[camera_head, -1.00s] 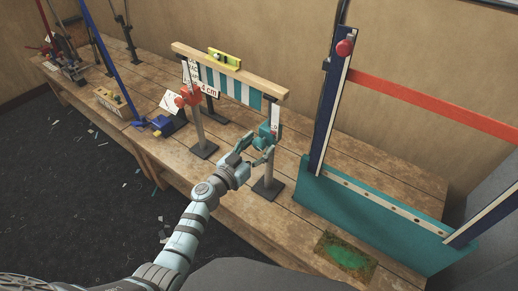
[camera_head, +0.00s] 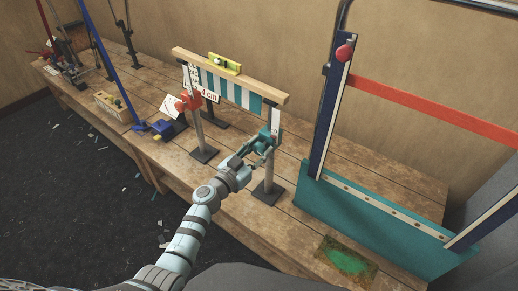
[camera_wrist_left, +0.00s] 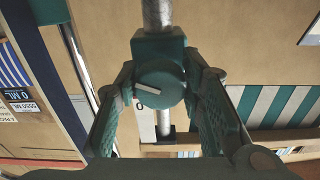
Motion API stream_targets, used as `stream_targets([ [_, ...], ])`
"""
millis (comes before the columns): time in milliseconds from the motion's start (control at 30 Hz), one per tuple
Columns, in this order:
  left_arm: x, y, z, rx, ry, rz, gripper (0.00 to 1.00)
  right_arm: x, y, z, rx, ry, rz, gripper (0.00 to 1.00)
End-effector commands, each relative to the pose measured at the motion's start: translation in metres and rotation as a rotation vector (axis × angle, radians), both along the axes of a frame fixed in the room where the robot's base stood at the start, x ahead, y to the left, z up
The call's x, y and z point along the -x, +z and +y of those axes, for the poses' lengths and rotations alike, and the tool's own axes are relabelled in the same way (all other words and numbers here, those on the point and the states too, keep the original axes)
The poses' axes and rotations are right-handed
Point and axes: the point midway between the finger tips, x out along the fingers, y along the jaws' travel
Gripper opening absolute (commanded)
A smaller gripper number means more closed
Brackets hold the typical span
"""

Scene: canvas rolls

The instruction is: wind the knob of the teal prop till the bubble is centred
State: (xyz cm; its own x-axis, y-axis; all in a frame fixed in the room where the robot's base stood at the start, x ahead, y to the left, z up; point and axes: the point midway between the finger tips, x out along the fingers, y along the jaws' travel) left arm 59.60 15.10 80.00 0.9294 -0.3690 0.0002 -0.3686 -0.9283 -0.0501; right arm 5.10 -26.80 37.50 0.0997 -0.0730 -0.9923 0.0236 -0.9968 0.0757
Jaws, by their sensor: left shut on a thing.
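The teal prop (camera_head: 269,140) stands on a dark foot near the bench's front edge, under the right end of a wooden beam (camera_head: 270,94). Its round teal knob (camera_wrist_left: 160,84) faces the left wrist camera, with a white pointer line slanting up to the left, near a "0" mark. My left gripper (camera_head: 261,146) is shut on the knob, with one finger at each side of it. A yellow spirit level (camera_head: 225,63) lies on top of the beam; its bubble is too small to read. My right gripper is not in view.
A red prop (camera_head: 189,102) stands under the beam's left end. A striped teal and white cloth (camera_head: 230,88) hangs below the beam. A tall frame with a teal board (camera_head: 370,222) stands at the right. A green patch (camera_head: 346,262) lies on the front of the bench.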

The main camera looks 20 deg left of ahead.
Motion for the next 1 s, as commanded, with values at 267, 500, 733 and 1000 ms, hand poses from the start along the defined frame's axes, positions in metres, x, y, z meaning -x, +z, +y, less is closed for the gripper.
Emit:
stream_targets([
  [267, 0.0, 0.001, 0.001, -0.153, 0.0, -0.059, 0.07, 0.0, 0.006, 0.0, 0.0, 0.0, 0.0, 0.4],
  [500, 0.0, 0.001, 0.001, -0.356, -0.001, -0.14, 0.07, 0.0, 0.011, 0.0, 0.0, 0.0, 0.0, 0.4],
  [733, 0.0, 0.0, 0.001, -0.56, -0.001, -0.221, 0.07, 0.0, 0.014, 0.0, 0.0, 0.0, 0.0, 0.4],
  [1000, 0.0, 0.0, 0.002, -0.798, -0.001, -0.316, 0.07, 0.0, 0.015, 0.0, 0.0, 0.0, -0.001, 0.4],
])
